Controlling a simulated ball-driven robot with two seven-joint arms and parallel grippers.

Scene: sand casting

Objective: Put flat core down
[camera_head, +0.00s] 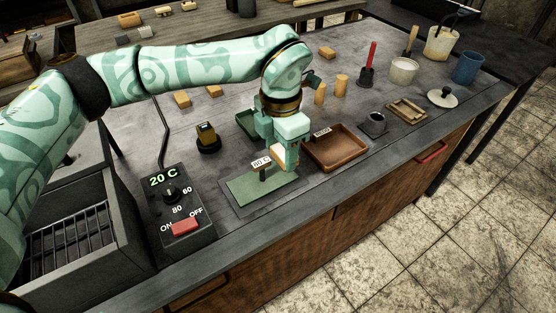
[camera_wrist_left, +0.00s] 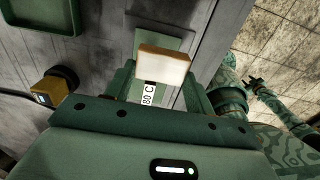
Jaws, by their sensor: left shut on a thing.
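My left gripper (camera_head: 279,162) is shut on the flat core, a pale cream block with a tan edge (camera_head: 278,155). It holds the core over the green mat (camera_head: 258,190) on the bench, near the mat's back right part. The flat core shows in the left wrist view (camera_wrist_left: 165,64) as an upright slab between the fingers. From these views I cannot tell whether the core touches the mat. A small sign reading 80 C (camera_head: 261,163) stands at the mat, left of the gripper. My right gripper cannot be made out.
A brown tray (camera_head: 335,166) lies just right of the gripper, and a green tray (camera_head: 242,121) behind it. A control box reading 20 C (camera_head: 180,215) stands at left. Wooden pieces, tools and cups stand farther right. The bench's front edge is close to the mat.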

